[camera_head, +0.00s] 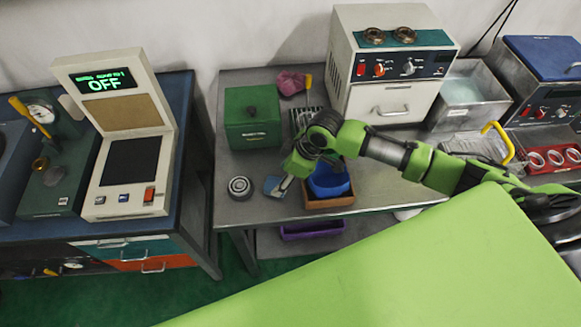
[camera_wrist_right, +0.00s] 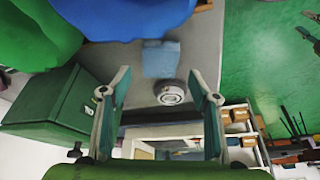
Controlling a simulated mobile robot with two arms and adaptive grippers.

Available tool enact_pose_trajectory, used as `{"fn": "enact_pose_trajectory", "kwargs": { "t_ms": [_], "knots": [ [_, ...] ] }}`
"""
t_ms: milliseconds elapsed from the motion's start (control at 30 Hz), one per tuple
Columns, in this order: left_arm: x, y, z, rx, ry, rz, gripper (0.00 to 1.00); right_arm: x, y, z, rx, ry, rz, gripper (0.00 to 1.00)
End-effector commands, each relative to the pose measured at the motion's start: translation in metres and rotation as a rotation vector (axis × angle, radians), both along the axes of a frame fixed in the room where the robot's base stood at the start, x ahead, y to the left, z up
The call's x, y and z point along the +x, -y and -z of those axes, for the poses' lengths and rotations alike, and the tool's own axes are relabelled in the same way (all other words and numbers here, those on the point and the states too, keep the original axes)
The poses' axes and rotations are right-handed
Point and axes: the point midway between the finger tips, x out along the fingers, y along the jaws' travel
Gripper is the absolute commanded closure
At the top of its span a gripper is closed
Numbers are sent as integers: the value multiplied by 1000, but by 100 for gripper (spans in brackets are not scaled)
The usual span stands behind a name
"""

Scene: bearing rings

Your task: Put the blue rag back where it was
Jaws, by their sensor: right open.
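The blue rag (camera_head: 273,187) lies flat on the grey metal table, between a round grey puck-like part and a brown tray. It also shows in the right wrist view (camera_wrist_right: 161,59), ahead of the fingers. My right gripper (camera_head: 285,185) is low over the table at the rag's right side in the head view. In the wrist view its two fingers (camera_wrist_right: 158,84) stand wide apart with nothing between them. I cannot tell whether a finger touches the rag. My left gripper is not in view.
The round grey part (camera_head: 240,187) sits left of the rag. The brown tray (camera_head: 331,202) with a blue item (camera_head: 328,180) is close right of my gripper. The front left table corner is clear.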

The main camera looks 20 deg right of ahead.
Motion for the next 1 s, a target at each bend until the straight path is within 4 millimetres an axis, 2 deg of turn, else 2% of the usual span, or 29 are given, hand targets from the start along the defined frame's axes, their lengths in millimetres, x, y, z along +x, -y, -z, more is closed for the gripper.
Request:
{"fn": "enact_pose_trajectory", "kwargs": {
  "t_ms": [200, 400, 1000],
  "knots": [
    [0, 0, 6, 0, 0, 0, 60, -11, 14, -42, -2, 4, -1, 44],
    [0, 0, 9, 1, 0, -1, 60, -16, 21, -63, -1, 1, 1, 44],
    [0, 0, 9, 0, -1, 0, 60, -18, 22, -68, 0, 0, 0, 44]
  ]
}}
